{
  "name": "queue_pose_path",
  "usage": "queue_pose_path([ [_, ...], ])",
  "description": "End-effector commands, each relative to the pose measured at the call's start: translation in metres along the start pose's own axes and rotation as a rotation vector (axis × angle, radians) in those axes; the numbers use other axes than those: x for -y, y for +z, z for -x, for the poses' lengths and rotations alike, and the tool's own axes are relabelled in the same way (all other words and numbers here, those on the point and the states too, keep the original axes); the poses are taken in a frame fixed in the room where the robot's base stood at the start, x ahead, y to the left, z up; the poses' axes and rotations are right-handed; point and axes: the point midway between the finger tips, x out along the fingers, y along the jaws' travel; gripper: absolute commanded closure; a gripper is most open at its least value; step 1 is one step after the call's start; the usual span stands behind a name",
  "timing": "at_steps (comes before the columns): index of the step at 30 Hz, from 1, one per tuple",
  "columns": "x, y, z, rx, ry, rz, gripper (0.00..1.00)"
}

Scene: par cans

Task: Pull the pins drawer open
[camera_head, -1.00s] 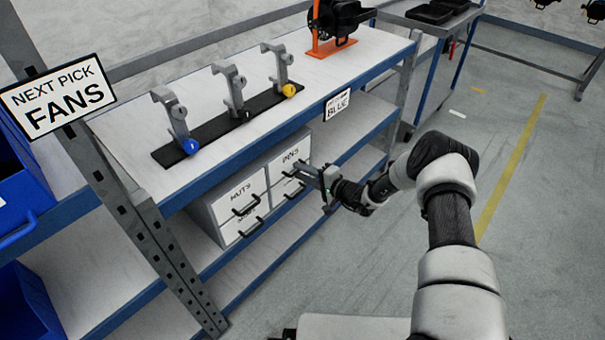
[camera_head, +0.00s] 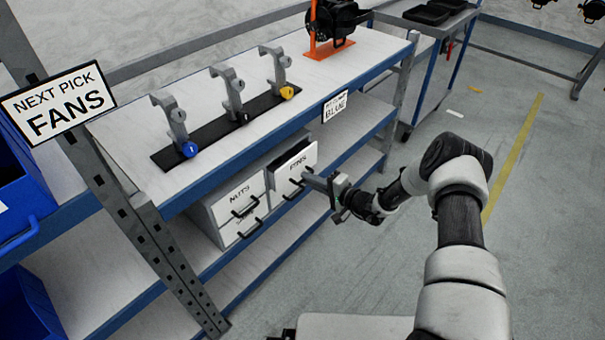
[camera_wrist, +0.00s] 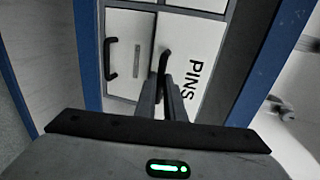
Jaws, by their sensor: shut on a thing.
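The pins drawer (camera_head: 298,160) is the upper right one of a white drawer cabinet on the shelf under the bench top. Its front stands out ahead of the NUTS drawer (camera_head: 239,193) to its left, so it is partly open. My gripper (camera_head: 305,175) is shut on the black handle of the pins drawer. In the wrist view the PINS label (camera_wrist: 195,80) reads sideways, and the fingers (camera_wrist: 169,90) meet at the handle (camera_wrist: 163,62). The fingers hide part of that handle.
The blue-edged bench (camera_head: 240,130) runs above the cabinet and carries hooked brackets with coloured tags. A grey upright (camera_head: 397,95) stands right of the drawer. Open floor (camera_head: 390,270) lies in front of the shelves.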

Motion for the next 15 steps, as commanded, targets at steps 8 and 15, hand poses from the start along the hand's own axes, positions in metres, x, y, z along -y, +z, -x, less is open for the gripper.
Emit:
queue_pose_path([
  [8, -0.013, -0.001, 0.066, -0.004, 0.002, -0.003, 1.00],
  [15, -0.023, -0.001, 0.109, -0.003, 0.000, -0.002, 1.00],
])
